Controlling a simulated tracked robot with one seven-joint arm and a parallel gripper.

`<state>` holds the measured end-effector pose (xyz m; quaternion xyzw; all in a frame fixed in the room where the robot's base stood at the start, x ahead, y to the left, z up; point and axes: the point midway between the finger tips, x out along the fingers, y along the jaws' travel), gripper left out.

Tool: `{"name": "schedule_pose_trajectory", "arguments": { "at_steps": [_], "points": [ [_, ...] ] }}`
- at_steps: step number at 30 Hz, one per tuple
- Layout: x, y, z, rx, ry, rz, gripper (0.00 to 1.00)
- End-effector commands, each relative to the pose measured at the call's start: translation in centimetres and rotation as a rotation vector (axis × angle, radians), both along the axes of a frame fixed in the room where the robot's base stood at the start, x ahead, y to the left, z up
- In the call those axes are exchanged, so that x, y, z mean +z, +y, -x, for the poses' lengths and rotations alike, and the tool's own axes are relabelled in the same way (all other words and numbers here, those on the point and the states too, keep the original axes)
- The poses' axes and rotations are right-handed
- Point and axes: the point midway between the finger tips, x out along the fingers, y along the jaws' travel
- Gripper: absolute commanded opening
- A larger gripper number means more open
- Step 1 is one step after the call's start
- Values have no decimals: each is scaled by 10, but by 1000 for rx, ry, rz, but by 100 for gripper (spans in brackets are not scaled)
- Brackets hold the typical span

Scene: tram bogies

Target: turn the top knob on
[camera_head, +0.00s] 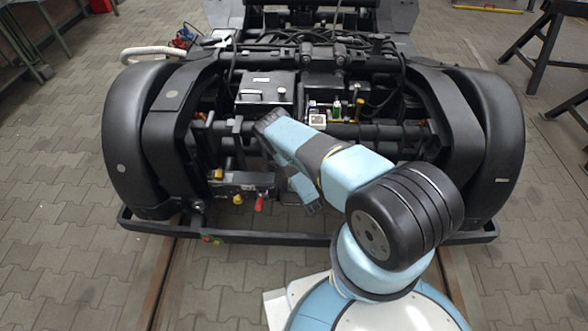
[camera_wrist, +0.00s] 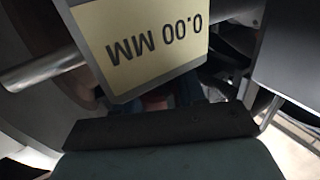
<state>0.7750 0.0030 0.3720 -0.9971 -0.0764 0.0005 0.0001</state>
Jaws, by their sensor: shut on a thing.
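In the wrist view, one broad finger of my gripper (camera_wrist: 158,130), teal with a dark pad, crosses the bottom of the picture. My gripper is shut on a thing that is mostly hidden. A small reddish part (camera_wrist: 155,102) shows just beyond the pad; I cannot tell whether it is a knob. In the head view, two yellow knobs sit on a dark bracket left of my arm, an upper one (camera_head: 217,174) and a lower one (camera_head: 238,198). I cannot tell which knob the task means.
A cream display (camera_wrist: 147,45) reads 0.00 MM upside down, close above the pad. A red lever (camera_head: 260,203) hangs below the bracket. The black bogie frame (camera_head: 465,130) surrounds my arm. Black trestles (camera_head: 537,70) stand at right.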

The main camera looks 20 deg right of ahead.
Motion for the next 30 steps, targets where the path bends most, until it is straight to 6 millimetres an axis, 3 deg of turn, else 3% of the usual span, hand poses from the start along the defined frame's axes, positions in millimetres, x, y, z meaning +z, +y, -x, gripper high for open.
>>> {"name": "schedule_pose_trajectory", "arguments": {
  "at_steps": [21, 22, 27, 30],
  "points": [
    [0, 2, 0, 85, 0, 0, 9],
    [0, 2, 0, 85, 0, 0, 43],
    [0, 2, 0, 84, 0, 0, 59],
    [0, 2, 0, 84, 0, 0, 61]
  ]
}}
